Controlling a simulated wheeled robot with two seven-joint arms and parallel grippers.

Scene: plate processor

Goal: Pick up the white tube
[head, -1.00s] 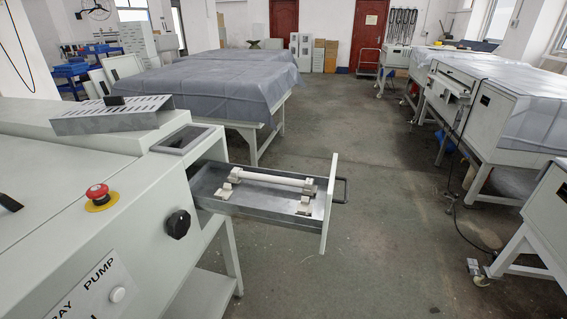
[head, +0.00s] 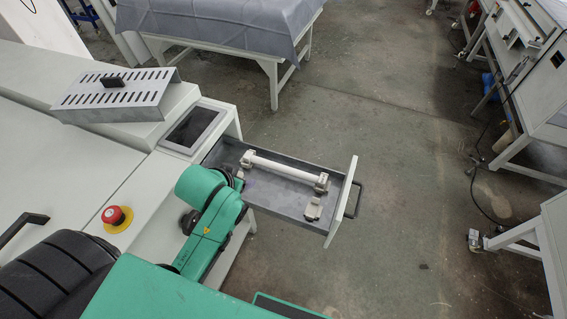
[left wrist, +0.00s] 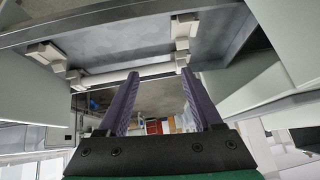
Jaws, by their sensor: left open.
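The white tube (head: 287,171) lies across two pale holders in the open metal drawer (head: 275,200). In the left wrist view the tube (left wrist: 108,76) runs across just beyond the fingertips, between its holders. My left gripper (left wrist: 160,76) is open, its two dark purple fingers spread with nothing held between them. In the head view my green left arm reaches to the near left side of the drawer and mostly hides its gripper. My right gripper is not in view.
A red emergency button (head: 114,215) and a slotted metal cover (head: 117,92) are on the machine. Open floor lies right of the drawer.

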